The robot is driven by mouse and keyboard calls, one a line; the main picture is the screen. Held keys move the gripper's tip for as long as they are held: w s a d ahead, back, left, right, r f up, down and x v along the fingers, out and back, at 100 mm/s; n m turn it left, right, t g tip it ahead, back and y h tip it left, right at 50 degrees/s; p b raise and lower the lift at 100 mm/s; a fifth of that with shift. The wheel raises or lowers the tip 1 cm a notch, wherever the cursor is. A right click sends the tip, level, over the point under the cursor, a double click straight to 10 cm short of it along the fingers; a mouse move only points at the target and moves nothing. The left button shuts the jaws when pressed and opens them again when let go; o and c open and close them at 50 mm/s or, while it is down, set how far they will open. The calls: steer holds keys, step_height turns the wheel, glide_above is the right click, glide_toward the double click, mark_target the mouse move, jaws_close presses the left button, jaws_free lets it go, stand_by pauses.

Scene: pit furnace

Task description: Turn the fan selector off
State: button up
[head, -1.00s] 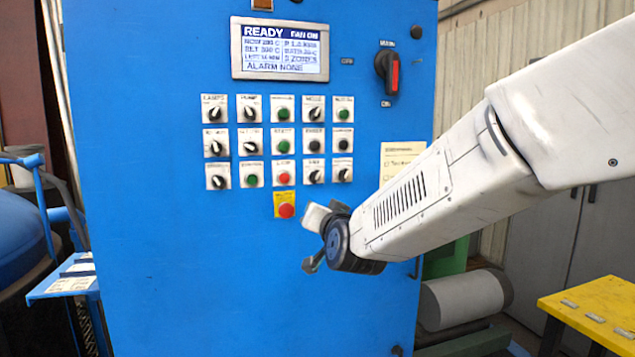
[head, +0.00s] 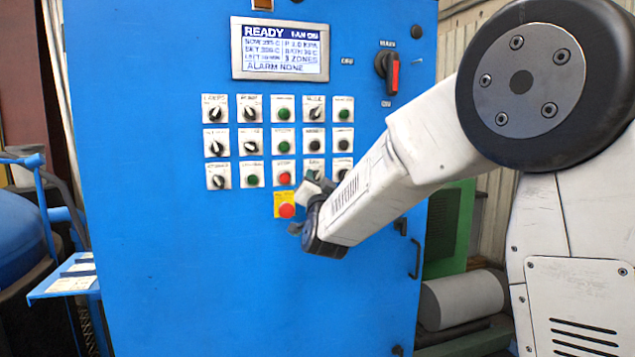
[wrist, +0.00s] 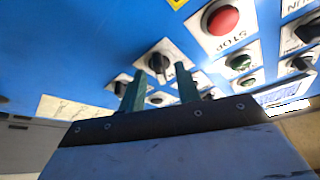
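The fan selector (head: 314,161) is fourth in the bottom row of controls on the blue panel; in the head view my fingers cover most of it. My gripper (head: 313,178) is at that row, reaching from below right. In the wrist view, seen upside down, my gripper (wrist: 160,70) has its two dark green fingers apart, with the selector's black knob (wrist: 158,64) in the gap between the tips. I cannot tell whether they touch it. The display (head: 280,50) reads READY and FAN ON.
The red STOP button (wrist: 222,19) is close beside the selector. A red button on a yellow plate (head: 286,206) is just below left of my gripper. Other selectors and buttons (head: 283,140) crowd the rows above. The lower panel is bare.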

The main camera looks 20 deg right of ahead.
steer(key=shift+w, duration=0.1)
jaws_close()
steer(key=shift+n, duration=0.4)
steer(key=n+y, duration=0.2)
steer(key=n, duration=0.2)
steer(key=n+t+y, duration=0.1)
steer(key=n+y, duration=0.1)
steer(key=n, duration=0.1)
steer(key=shift+d+n+y, duration=0.2)
steer(key=shift+n+y, duration=0.1)
steer(key=shift+n, duration=0.1)
steer(key=n+y, duration=0.2)
steer(key=n, duration=0.2)
steer(key=n+y, duration=0.2)
steer(key=n, duration=0.2)
steer(key=shift+d+n+g, duration=0.1)
steer(key=shift+n+g, duration=0.2)
steer(key=shift+g, duration=0.1)
steer(key=shift+n+y, duration=0.3)
jaws_free()
